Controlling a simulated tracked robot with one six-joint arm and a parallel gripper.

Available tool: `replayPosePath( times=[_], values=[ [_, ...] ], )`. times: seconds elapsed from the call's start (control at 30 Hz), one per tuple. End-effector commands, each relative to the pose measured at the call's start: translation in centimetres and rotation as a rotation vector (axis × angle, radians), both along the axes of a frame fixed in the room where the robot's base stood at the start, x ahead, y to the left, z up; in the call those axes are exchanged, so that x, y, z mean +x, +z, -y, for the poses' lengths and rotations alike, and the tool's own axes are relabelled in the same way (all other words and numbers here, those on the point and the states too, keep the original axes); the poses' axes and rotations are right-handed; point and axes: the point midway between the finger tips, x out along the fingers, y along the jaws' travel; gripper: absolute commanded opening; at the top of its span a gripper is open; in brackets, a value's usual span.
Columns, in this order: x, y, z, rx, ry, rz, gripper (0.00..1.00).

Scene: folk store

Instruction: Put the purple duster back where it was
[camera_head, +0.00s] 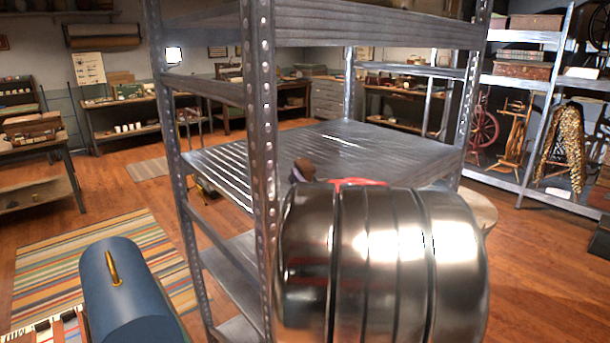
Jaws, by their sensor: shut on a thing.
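A small dark purple-brown thing (303,170) shows just past the upper left edge of my large shiny metal arm link. It may be part of the purple duster, but most of it is hidden. It appears in front of the middle shelf (240,165) of the grey metal rack; whether it touches the shelf I cannot tell. My gripper is hidden behind the arm link. A red strip shows along the top of that link, and I cannot tell what it belongs to.
The rack's perforated uprights (262,150) stand close in front. Its visible middle shelf looks mostly bare, with a lower shelf (245,270) below. A striped rug (105,262) lies at left. Workbenches line the back, and a loaded rack (525,80) stands at right. Wooden floor shows between.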

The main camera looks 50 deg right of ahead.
Motion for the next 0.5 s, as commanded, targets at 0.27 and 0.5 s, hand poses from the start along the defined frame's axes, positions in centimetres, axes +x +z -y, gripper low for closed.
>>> replayPosePath(
  times=[0.27,0.5],
  values=[
    [0.03,-0.09,-0.01,-0.001,0.001,0.001,0.0],
    [0.03,-0.12,-0.01,0.0,0.001,0.0,0.44]
  ],
)
